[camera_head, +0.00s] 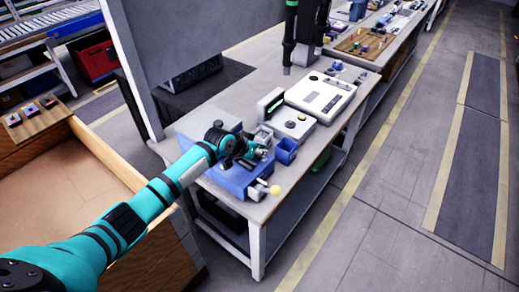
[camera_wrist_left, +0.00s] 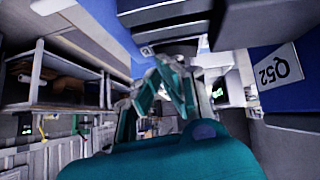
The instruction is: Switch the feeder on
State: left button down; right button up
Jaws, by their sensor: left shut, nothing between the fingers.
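My left gripper (camera_head: 262,153) is at the end of the teal arm, over a blue box-like unit (camera_head: 228,180) at the near end of the workbench. Its fingers are shut and empty. In the left wrist view the teal fingers (camera_wrist_left: 176,92) point away from the camera, near blue and grey surfaces. The blue unit is partly hidden by my arm. I cannot tell for sure which unit is the feeder, and I see no switch clearly. My right gripper is not in view.
Behind the gripper on the bench (camera_head: 258,208) stand a small blue bin (camera_head: 286,151), a grey-white device with a round knob (camera_head: 290,124) and a flat white device (camera_head: 321,97). A yellow ball (camera_head: 275,190) sits at the near edge. A dark tool (camera_head: 290,45) hangs above the bench.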

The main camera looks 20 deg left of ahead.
pick_arm(q)
jog(key=shift+a, duration=0.1)
jog(key=shift+w+a+r, duration=0.25)
jog(key=shift+a, duration=0.4)
jog(key=shift+r, duration=0.25)
jog(key=r+p, duration=0.4)
jog(key=shift+d, duration=0.25)
jog(key=s+d+b+v, duration=0.1)
jog(key=b+v, duration=0.1)
jog(key=v, duration=0.7)
jog(key=shift+s+d+r, duration=0.15)
jog(key=shift+d+r, duration=0.05)
jog(key=shift+f, duration=0.1)
